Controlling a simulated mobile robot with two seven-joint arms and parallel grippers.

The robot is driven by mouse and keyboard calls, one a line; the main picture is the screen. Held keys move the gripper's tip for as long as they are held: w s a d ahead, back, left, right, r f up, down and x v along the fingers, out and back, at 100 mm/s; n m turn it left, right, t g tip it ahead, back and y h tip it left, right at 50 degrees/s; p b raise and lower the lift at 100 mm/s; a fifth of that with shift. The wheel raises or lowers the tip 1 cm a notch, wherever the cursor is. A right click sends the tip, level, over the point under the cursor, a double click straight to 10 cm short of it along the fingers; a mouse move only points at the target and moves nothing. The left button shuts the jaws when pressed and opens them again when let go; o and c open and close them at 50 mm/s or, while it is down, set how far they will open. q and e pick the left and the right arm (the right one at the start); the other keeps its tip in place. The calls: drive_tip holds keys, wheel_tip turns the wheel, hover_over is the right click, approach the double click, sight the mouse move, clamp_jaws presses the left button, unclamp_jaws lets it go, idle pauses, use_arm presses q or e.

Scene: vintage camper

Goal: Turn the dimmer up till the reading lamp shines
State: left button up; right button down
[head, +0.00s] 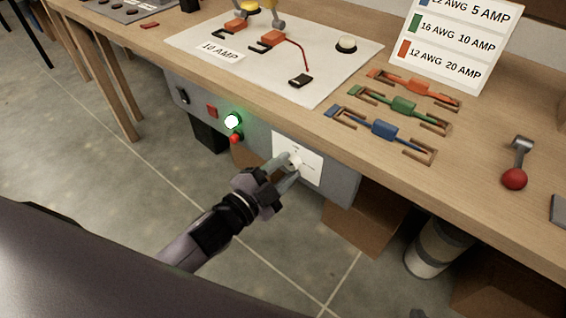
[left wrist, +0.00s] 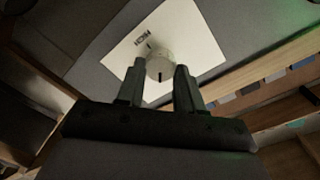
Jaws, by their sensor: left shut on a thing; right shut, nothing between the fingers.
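The dimmer is a white round knob (head: 295,159) on a white square plate (head: 312,167), set in the grey front panel under the bench top. My left gripper (head: 288,167) is shut on the knob. In the left wrist view the knob (left wrist: 160,66) sits between the two fingertips (left wrist: 159,75). A short dark mark shows on it, pointing toward the gripper. A printed word on the plate (left wrist: 188,22), seemingly HIGH, lies up and left of the knob. I cannot make out a reading lamp for certain. My right gripper is in neither view.
Above, the wooden bench (head: 480,175) holds a white board (head: 325,82), coloured fuse pieces and a red-knobbed lever (head: 514,178). Open floor lies left.

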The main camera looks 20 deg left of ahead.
use_arm(q)
drive_tip(key=m+p, duration=0.1)
drive_tip(key=m, duration=0.3)
drive_tip(key=shift+d, duration=0.1)
drive_tip(key=m, duration=0.3)
drive_tip(key=shift+m, duration=0.3)
drive_tip(key=shift+f+m+y, duration=0.1)
drive_tip(key=shift+m+y, duration=0.2)
drive_tip(key=shift+m, duration=0.6)
drive_tip(key=o, duration=1)
drive_tip(key=shift+o, duration=0.2)
drive_tip(key=shift+s, duration=0.15)
